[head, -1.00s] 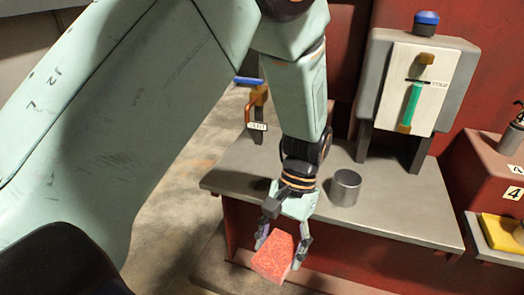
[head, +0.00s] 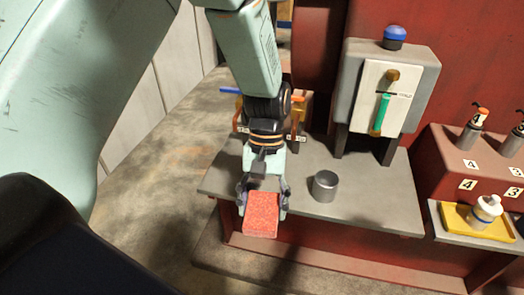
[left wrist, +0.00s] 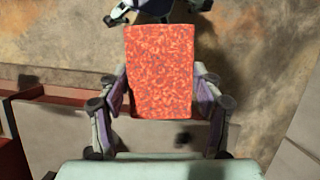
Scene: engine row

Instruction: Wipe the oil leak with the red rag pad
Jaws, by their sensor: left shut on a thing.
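My left gripper (head: 263,196) is shut on the red rag pad (head: 261,215), a flat speckled red block. It holds the pad at the front edge of the grey bench top, in the head view. In the left wrist view the pad (left wrist: 160,72) sits between the two fingers (left wrist: 160,105), with one finger on each side. Whether the pad touches anything is not clear. I cannot make out an oil leak in these frames.
A metal cup (head: 324,186) stands on the grey bench (head: 375,200), right of my gripper. Behind it is a grey gauge panel (head: 388,95) with a blue knob. A yellow tray (head: 462,222) with a white bottle (head: 486,211) is at the right. Concrete floor lies left.

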